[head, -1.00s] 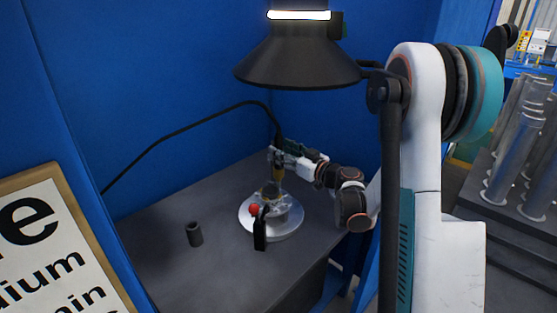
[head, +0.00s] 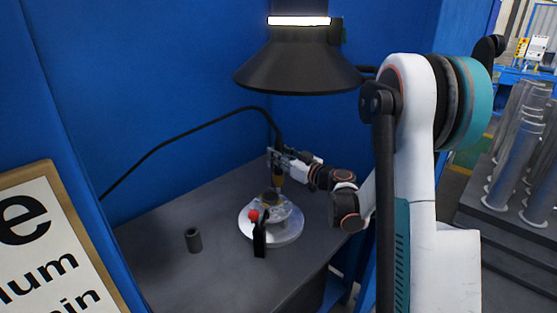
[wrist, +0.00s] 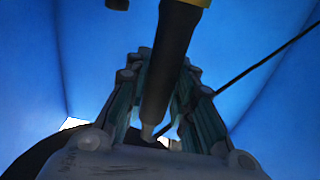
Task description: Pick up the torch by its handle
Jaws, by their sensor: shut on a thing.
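The torch (wrist: 170,60) stands out as a dark handle between the fingers of my gripper (wrist: 165,85) in the wrist view, with a yellowish part at the top edge. In the head view my gripper (head: 277,158) is shut on the torch above the round metal flanged shell (head: 287,230) on the bench. The torch's yellowish part (head: 279,180) shows just below the fingers, and a black cable runs up and left from it. Whether the torch's lower end touches the shell's top is too small to tell.
A dark hood (head: 298,65) with a lit strip hangs above the bench. A small dark cup (head: 193,240) stands on the grey bench top (head: 170,270) at left. A red knob (head: 253,216) and black upright part (head: 259,240) are at the shell's front. Blue walls enclose the back and sides.

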